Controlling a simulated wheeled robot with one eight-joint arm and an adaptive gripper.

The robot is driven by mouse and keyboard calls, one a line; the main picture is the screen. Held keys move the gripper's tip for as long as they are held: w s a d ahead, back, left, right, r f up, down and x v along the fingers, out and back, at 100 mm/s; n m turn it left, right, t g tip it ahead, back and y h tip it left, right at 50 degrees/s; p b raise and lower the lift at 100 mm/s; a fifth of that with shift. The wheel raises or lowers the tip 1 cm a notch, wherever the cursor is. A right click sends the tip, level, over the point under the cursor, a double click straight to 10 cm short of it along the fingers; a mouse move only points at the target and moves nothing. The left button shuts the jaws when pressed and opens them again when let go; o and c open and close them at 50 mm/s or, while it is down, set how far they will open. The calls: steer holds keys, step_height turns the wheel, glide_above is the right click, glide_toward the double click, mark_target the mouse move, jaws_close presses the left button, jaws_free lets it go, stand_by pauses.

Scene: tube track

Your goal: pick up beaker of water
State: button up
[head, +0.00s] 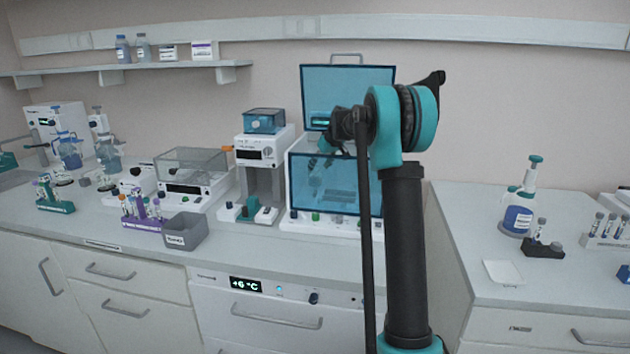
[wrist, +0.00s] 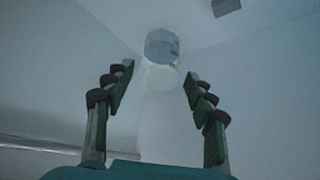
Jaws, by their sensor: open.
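In the wrist view a small clear round vessel (wrist: 162,46), which looks like the beaker, stands ahead of my gripper (wrist: 160,76). A paler patch shows just below it, and I cannot tell whether that is its body or a reflection. My gripper is open and empty, one finger on each side, with the vessel beyond the fingertips and apart from them. In the head view my gripper (head: 327,143) is small and partly hidden by my arm, in front of the blue-windowed cabinet (head: 318,182). The beaker cannot be made out in the head view.
A blue panel (head: 346,77) stands raised above the cabinet. A white instrument with a blue top (head: 264,122) is left of it. A grey bin (head: 185,231) and purple tube rack (head: 141,221) stand on the left bench. Pale surfaces surround the vessel in the wrist view.

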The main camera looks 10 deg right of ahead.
steer(key=x, duration=0.5)
steer(key=shift+c, duration=0.6)
steer(key=c, duration=0.5)
steer(key=shift+r, duration=0.15)
steer(key=shift+c, duration=0.2)
